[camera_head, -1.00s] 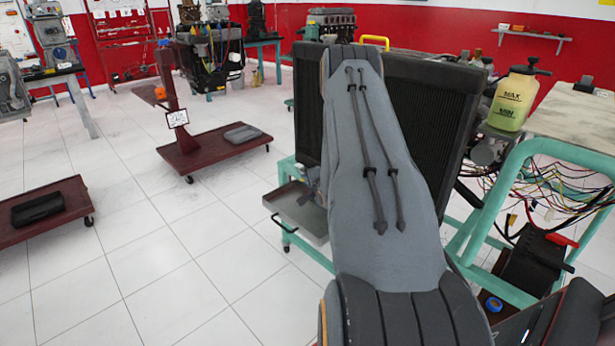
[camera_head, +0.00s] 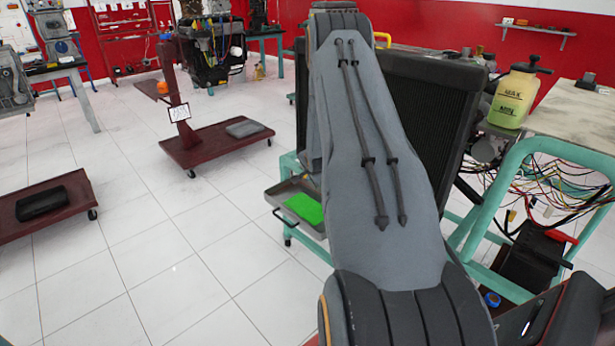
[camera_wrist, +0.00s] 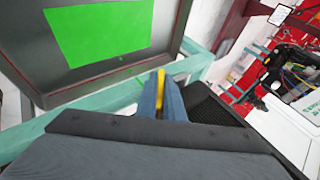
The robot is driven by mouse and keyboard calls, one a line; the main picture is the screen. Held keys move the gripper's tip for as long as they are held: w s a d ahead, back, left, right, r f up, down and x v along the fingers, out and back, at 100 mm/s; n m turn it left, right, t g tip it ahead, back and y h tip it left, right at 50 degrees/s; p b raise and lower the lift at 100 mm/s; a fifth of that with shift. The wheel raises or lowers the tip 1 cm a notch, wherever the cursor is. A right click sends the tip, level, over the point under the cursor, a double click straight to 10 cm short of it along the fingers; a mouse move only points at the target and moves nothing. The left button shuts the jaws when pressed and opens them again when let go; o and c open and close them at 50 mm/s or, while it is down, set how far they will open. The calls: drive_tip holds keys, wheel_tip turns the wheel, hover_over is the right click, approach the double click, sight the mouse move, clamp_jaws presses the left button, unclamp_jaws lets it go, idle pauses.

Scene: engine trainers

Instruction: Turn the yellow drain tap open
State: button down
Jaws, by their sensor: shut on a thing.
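The yellow drain tap (camera_wrist: 160,78) shows as a narrow yellow strip between the blue-grey fingers of my gripper (camera_wrist: 161,92) in the wrist view. The fingers are shut on it. Much of the tap is hidden by them, so its exact angle cannot be told. The grey drip tray (camera_wrist: 165,35) lies beyond the fingertips and holds a bright green pool (camera_wrist: 100,32). A thin green streak and small green drops show by the tap. In the head view my arm covers the gripper and tap; the tray (camera_head: 276,199) and its green pool (camera_head: 303,208) show left of the arm.
The black radiator (camera_head: 415,125) stands behind my arm on a teal frame (camera_head: 500,206). A bottle of yellow-green fluid (camera_head: 513,97), loose wires (camera_head: 560,180) and a black battery (camera_head: 532,258) are at the right. Dark red trolleys (camera_head: 215,145) stand at the left, with clear floor between.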

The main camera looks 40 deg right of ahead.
drive_tip(key=shift+w+d+r+g+b, duration=0.1)
drive_tip(key=shift+w+d+g+b, duration=0.15)
drive_tip(key=shift+b, duration=1.2)
drive_tip(key=shift+w+d+r+g+b, duration=0.15)
drive_tip(key=shift+d+b, duration=0.2)
drive_tip(key=shift+b, duration=1.05)
drive_tip(key=b, duration=0.8)
drive_tip(key=g+b, duration=0.1)
drive_tip(key=b, duration=0.4)
drive_tip(key=shift+a+f+n, duration=0.1)
drive_tip(key=shift+a+n, duration=0.15)
drive_tip(key=shift+n, duration=0.05)
drive_tip(key=b, duration=0.2)
drive_tip(key=g+b, duration=0.1)
drive_tip(key=b, duration=0.2)
drive_tip(key=shift+s+a, duration=0.1)
drive_tip(key=shift+a, duration=0.15)
drive_tip(key=shift+a+n+g+b, duration=0.1)
drive_tip(key=shift+n+g+b, duration=0.2)
drive_tip(key=shift+g+b, duration=0.4)
drive_tip(key=shift+g, duration=0.3)
drive_tip(key=shift+s+g+p, duration=0.1)
drive_tip(key=shift+g+p, duration=0.75)
drive_tip(key=shift+g, duration=0.25)
drive_tip(key=shift+n, duration=0.3)
